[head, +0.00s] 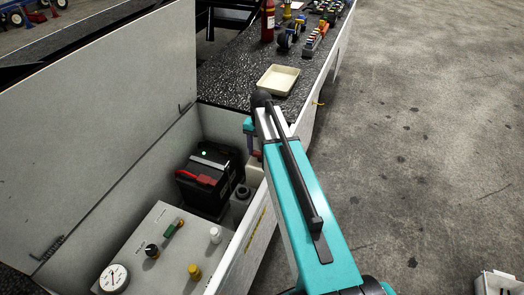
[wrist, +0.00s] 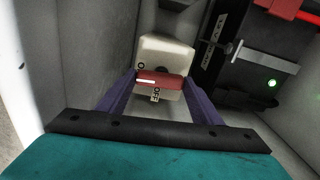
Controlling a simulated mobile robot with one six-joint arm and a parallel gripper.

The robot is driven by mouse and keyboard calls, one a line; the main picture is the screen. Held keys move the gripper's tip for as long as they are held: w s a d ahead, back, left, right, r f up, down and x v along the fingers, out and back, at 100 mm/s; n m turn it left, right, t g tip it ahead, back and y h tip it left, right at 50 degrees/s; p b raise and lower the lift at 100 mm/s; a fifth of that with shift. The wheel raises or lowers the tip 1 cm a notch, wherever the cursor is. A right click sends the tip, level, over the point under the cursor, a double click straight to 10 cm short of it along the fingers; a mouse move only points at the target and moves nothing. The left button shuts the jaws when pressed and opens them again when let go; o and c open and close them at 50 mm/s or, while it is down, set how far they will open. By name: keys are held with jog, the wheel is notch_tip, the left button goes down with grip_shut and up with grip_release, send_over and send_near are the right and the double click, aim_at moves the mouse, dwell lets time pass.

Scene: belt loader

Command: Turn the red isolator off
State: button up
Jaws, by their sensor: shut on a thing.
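The red isolator handle (wrist: 165,82), a short bar with a white stripe, sits on a cream isolator body (wrist: 168,52). My gripper (wrist: 158,79) has its two purple fingers closed on the ends of the handle. The handle lies crosswise between the fingers. An OFF label shows below the handle, and another label at its upper left is partly covered. In the head view, the cream body (head: 256,174) is on the box's right wall, mostly hidden by my arm, with my gripper (head: 255,150) reaching down to it.
A black battery (head: 208,180) with a red terminal cover and green light stands left of the isolator. A gauge panel (head: 150,250) with knobs lies in front. The open lid (head: 90,110) is at left. A tray (head: 278,80) sits on the black top behind.

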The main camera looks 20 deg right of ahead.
aim_at(261, 153)
jog(key=n+p, duration=0.1)
jog(key=n, duration=0.3)
jog(key=shift+n, duration=0.3)
jog(key=n+p, duration=0.1)
jog(key=n, duration=0.3)
jog(key=shift+w, duration=0.1)
jog(key=n, duration=0.5)
jog(key=shift+p, duration=0.3)
jog(key=shift+n, duration=1.8)
jog(key=o, duration=1.1)
jog(key=shift+c, duration=0.2)
jog(key=shift+r, duration=0.15)
notch_tip(261, 153, up, 14)
jog(key=b, duration=0.1)
jog(key=shift+f, duration=0.25)
